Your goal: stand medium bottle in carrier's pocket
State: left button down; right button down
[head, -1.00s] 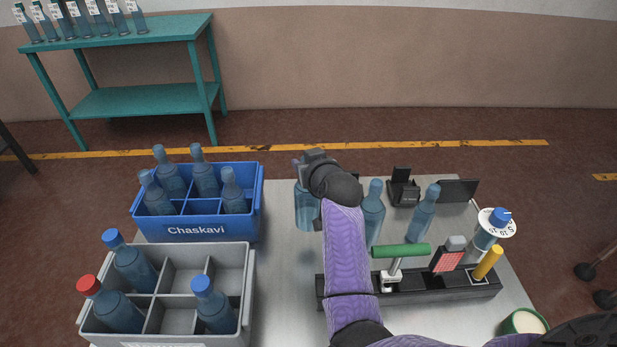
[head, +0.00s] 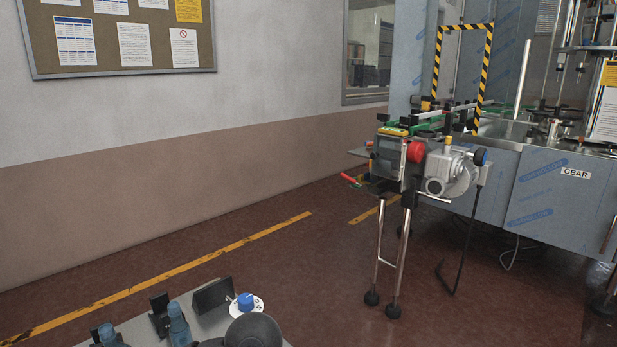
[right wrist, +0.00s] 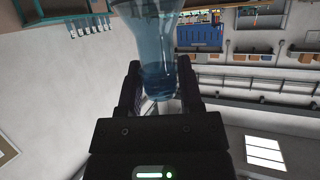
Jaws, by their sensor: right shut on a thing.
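My right gripper (right wrist: 159,84) is shut on a translucent blue bottle (right wrist: 158,32) in the right wrist view. The bottle's narrower end sits between the two dark fingers and its wider body runs out of the top of the picture. Its size class cannot be told here. In the head view only a dark rounded part of my arm shows at the bottom edge; the right gripper itself is not seen there. My left gripper is not in view. No carrier is seen in the head view now.
The table's far corner (head: 213,322) shows at lower left, with two blue bottles (head: 178,328) (head: 107,336), a black stand (head: 160,312), a dark panel (head: 212,295) and a blue-capped bottle with a white disc (head: 259,304). A conveyor machine (head: 440,165) stands at right. Open floor lies between.

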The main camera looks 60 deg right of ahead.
aim_at(407, 129)
jog(key=k+l+z, duration=0.15)
jog(key=l, duration=0.4)
jog(key=k+l+z, duration=0.15)
jog(key=l, duration=0.45)
jog(key=k+l+z, duration=0.2)
jog(key=l, duration=0.4)
jog(key=l+z, duration=0.15)
jog(key=l, duration=0.45)
